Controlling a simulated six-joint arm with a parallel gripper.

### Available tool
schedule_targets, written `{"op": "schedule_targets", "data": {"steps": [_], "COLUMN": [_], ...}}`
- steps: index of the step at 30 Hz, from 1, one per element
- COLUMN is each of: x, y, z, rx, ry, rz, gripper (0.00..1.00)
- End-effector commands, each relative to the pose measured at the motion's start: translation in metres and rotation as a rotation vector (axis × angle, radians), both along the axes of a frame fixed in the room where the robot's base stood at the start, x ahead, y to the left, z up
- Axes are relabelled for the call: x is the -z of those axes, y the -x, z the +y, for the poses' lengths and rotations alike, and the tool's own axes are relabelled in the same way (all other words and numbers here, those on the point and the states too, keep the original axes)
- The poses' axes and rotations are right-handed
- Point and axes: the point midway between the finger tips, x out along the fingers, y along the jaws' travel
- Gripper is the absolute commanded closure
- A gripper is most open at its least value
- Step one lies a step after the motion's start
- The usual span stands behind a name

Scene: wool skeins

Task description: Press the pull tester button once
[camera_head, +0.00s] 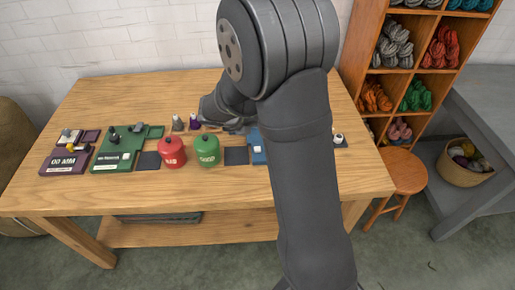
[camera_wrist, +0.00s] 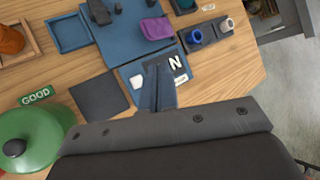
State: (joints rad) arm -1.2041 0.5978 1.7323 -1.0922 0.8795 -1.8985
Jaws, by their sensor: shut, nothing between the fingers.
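The pull tester is the blue device with a large "N" on its dark display; in the wrist view its blue base (camera_wrist: 125,42) lies ahead of my gripper. Its white button (camera_wrist: 136,82) sits on the near panel, left of the display (camera_wrist: 176,65). My gripper (camera_wrist: 158,72) is shut and empty, its fingertips over the panel between the button and the display, just right of the button. I cannot tell whether they touch the panel. In the head view my arm hides most of the blue tester (camera_head: 257,147). A purple wool piece (camera_wrist: 158,28) rests on the tester's far right part.
A green "GOOD" canister (camera_wrist: 28,135) and a dark square pad (camera_wrist: 98,95) lie left of my gripper. Blue and white spools (camera_wrist: 194,37) stand on a dark tray at right. In the head view, a red canister (camera_head: 171,153), green device (camera_head: 115,158) and purple device (camera_head: 65,162) stand further left.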

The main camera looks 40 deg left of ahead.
Motion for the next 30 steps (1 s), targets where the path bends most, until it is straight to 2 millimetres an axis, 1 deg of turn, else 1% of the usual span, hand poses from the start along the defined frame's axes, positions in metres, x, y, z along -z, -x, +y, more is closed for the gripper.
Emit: {"op": "schedule_targets", "data": {"steps": [5,12,18,24,30], "x": [0.016,0.051,0.074,0.085,0.087], "y": [0.0,0.0,0.0,0.0,0.0], "z": [-0.001,-0.001,-0.001,0.0,0.0], "rx": [0.001,0.002,0.001,0.002,0.002], "ry": [0.003,0.004,0.003,0.0,-0.001], "rz": [0.002,0.002,0.002,0.001,0.001], "gripper": [1.0,1.0,1.0,1.0,1.0]}}
